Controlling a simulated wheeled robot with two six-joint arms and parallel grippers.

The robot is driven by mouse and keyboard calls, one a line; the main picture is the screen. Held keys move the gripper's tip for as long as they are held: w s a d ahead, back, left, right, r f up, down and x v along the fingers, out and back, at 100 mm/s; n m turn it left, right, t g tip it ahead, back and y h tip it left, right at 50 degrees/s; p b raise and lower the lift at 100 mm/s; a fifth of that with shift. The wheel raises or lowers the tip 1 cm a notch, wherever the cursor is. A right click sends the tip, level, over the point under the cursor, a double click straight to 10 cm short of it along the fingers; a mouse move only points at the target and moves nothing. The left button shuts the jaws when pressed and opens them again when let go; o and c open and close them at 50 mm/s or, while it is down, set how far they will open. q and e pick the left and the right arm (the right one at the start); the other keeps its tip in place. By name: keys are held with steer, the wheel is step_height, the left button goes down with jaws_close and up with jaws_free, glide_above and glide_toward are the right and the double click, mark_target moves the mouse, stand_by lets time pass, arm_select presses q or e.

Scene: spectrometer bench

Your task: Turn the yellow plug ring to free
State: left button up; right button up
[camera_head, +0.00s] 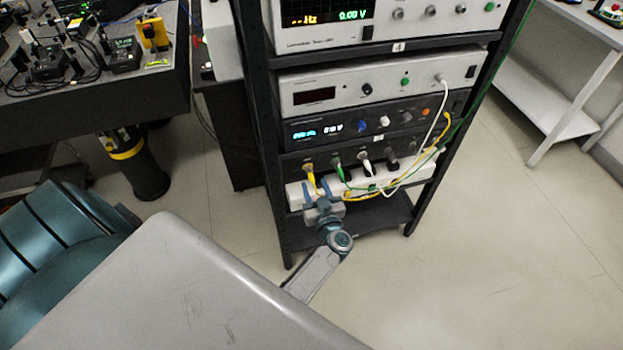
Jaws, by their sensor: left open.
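The yellow plug (309,169) sits at the left end of a row of plugs on the dark lower panel of the rack. Its yellow cable hangs down past my left gripper. My left gripper (317,187) is open, its blue fingers pointing up just below the yellow plug, in front of the white strip. The ring on the plug is too small to make out, and I cannot tell whether a finger touches it. A green plug (336,161), a white plug (364,157) and a dark plug (391,161) stand to its right. My right gripper is not in view.
The black rack (272,165) holds several instruments above the panel. Yellow, green and white cables loop across its right front. A white strip (415,172) runs under the plugs. An optical bench (100,88) stands at left, a white shelf (560,75) at right. The floor between is clear.

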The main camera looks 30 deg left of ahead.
mark_target(313, 181)
arm_select(q)
steer(key=shift+b+x, duration=0.55)
steer(key=shift+x, duration=1.65)
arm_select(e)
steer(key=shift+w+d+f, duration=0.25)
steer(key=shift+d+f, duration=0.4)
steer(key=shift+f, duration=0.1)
arm_select(q)
steer(key=shift+c, duration=0.4)
jaws_close()
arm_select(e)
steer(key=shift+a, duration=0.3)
